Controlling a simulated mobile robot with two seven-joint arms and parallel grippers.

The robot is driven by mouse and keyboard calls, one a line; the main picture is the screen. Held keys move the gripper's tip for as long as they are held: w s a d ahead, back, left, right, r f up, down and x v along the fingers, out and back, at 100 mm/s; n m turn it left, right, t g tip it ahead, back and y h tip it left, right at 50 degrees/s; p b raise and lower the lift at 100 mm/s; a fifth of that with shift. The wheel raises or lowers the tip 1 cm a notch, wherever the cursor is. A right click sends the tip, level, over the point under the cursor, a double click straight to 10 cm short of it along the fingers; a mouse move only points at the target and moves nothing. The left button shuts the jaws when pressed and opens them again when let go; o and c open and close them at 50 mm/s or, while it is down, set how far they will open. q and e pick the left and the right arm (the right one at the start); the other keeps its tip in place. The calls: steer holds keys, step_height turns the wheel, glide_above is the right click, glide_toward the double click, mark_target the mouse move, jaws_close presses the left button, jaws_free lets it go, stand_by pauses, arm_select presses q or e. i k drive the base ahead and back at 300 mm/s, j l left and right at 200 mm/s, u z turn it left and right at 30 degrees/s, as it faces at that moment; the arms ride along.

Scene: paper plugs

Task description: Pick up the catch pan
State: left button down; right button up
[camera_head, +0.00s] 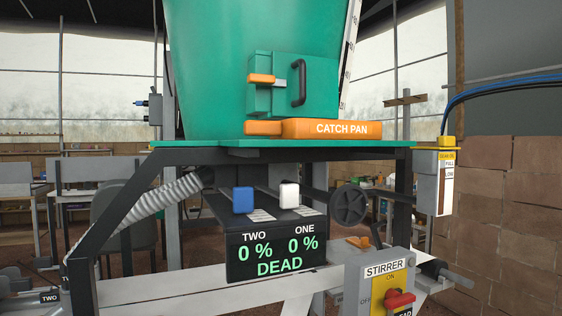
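The catch pan (347,128) is a flat orange box with a white "CATCH PAN" label and a stubby orange handle (263,128) on its left end. It lies on a green ledge (200,145) below the small door of a large green vat (210,60). Neither of my grippers shows in the head view, and nothing is touching the pan in sight.
Above the pan is a green hatch (320,85) with a black handle (299,82) and an orange-tipped latch (262,79). Below stand a display (277,257) reading "DEAD" and a "STIRRER" switch box (368,290). A brick wall (510,215) stands at the right.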

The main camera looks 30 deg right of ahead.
mark_target(294, 128)
steer(key=z, duration=1.2)
